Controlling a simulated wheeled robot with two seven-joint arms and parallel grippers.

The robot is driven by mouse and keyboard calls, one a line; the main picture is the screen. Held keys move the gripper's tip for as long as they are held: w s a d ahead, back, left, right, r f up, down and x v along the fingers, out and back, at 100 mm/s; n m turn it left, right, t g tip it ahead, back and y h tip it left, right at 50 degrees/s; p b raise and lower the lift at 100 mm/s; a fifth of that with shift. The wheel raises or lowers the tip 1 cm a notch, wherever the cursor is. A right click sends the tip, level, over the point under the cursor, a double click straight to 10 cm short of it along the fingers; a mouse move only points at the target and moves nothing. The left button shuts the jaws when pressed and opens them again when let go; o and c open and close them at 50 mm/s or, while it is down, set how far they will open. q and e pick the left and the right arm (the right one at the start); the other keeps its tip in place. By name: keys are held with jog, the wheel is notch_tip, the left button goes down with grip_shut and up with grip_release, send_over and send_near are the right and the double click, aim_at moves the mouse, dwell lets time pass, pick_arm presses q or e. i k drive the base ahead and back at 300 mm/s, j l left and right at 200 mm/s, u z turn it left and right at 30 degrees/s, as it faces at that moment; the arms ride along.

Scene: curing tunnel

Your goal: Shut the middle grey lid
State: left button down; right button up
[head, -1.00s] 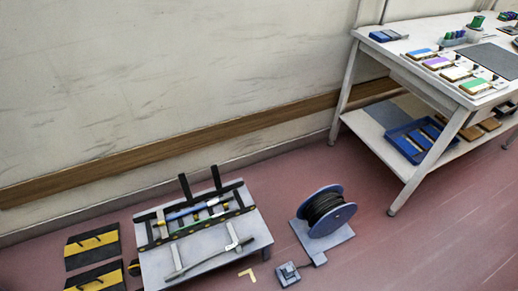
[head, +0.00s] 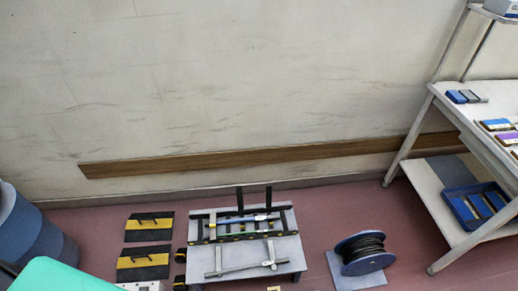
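No grey lid that I can make out shows in the head view, so I cannot tell its state. Neither of my grippers is in view. The worktable (head: 455,104) at the right is cut off by the picture edge. On its top are small blue and grey boxes (head: 466,97) and a box with a purple top (head: 506,138), too small to tell whether any has a lid.
A low grey stand (head: 285,252) with a rack and tools is on the floor. A cable reel (head: 362,250) stands right of it, and black-yellow ramps (head: 148,227) lie left. A blue drum (head: 35,228) and green surface (head: 60,277) fill the lower left. Some floor is clear between reel and table.

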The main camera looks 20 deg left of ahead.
aim_at(238, 190)
jog(key=u, duration=0.7)
jog(key=i+l+u, duration=0.1)
jog(key=u, duration=0.35)
jog(key=l+u, duration=0.45)
jog(key=i+j, duration=0.05)
